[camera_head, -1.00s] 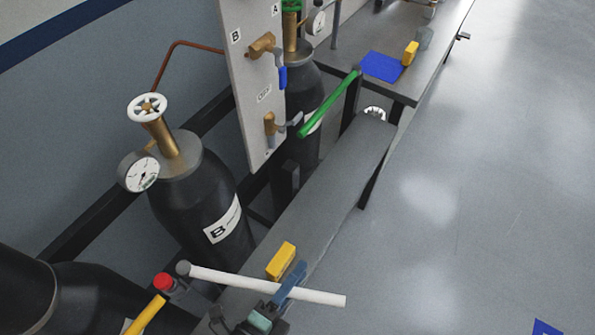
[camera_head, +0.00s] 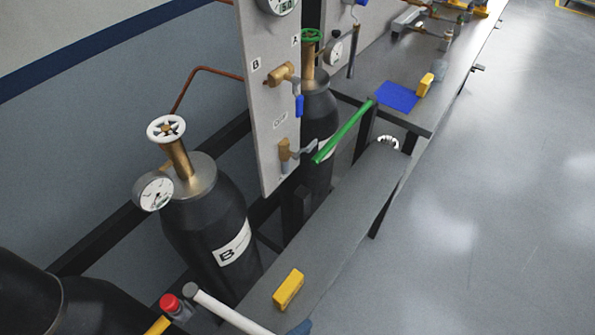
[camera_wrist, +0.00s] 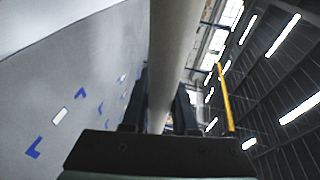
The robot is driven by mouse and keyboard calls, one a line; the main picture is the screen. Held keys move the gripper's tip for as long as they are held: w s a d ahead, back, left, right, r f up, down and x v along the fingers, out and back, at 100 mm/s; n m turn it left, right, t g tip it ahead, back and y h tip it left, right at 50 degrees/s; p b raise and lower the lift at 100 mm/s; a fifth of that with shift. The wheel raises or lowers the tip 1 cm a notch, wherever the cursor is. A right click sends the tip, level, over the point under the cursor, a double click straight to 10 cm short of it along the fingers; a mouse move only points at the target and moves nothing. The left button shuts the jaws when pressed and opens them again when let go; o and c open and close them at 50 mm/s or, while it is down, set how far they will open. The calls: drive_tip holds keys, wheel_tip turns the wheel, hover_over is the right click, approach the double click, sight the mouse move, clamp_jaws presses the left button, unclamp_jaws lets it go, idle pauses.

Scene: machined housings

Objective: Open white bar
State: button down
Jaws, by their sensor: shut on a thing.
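The white bar (camera_head: 232,312) is at the bottom of the head view. It runs from a grey pivot end at its upper left down to the right and leaves the frame. A small blue part of my gripper (camera_head: 300,328) shows at the bottom edge beside the bar; the rest is cut off. In the wrist view the white bar (camera_wrist: 172,60) passes between the two dark fingers of my gripper (camera_wrist: 160,108), which are shut on it.
A yellow block (camera_head: 288,289) lies on the grey bench (camera_head: 345,205) near the bar. A red knob (camera_head: 169,302) and black cylinder B (camera_head: 205,225) are to the left. A green bar (camera_head: 343,132) is farther back. Open floor (camera_head: 460,240) lies right.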

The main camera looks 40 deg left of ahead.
drive_tip(key=c, duration=0.7)
unclamp_jaws()
drive_tip(key=shift+s, duration=0.1)
drive_tip(key=shift+b+v, duration=1.35)
drive_tip(key=shift+v, duration=5)
